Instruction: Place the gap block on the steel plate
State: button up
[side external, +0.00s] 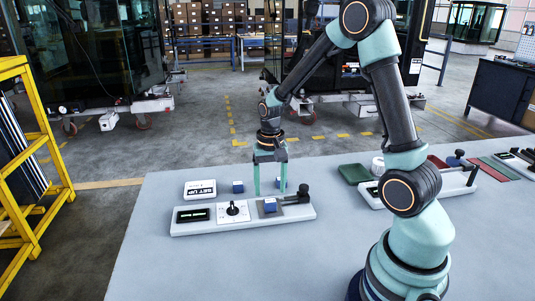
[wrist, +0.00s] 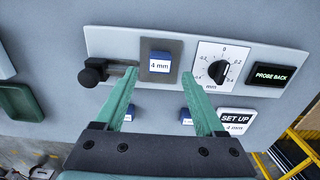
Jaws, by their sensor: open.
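The gap block, blue with a white "4 mm" label, sits on the steel plate in the wrist view (wrist: 160,62) and the side view (side external: 270,206). The grey steel plate (wrist: 174,46) is set in a long pale fixture and also shows in the side view (side external: 262,213). My gripper (side external: 270,193) is open and points down just behind the plate. In the wrist view (wrist: 160,76) its green fingertips flank the block's near side with space between them; contact is not visible. Two similar blue blocks (side external: 238,186) (wrist: 186,116) stand on the table behind the fixture, one partly behind a finger.
The fixture carries a dial (wrist: 219,71), a "PROBE BACK" display (wrist: 271,74) and a black probe (wrist: 93,73) beside the plate. A "SET UP 4 mm" sign (wrist: 236,121) stands nearby. A green tray (side external: 354,174) and another fixture lie right. The front table is clear.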

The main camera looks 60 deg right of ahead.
aim_at(270, 200)
notch_tip(270, 200, up, 7)
jog(key=s+a+r+n+t, duration=0.5)
jog(key=s+a+r+n, duration=0.3)
jog(key=a, duration=0.4)
notch_tip(270, 200, up, 2)
jog(key=shift+r+n+t, duration=0.1)
jog(key=shift+n+t, duration=0.2)
jog(key=shift+n, duration=0.2)
jog(key=shift+s, duration=0.1)
dwell(0.7)
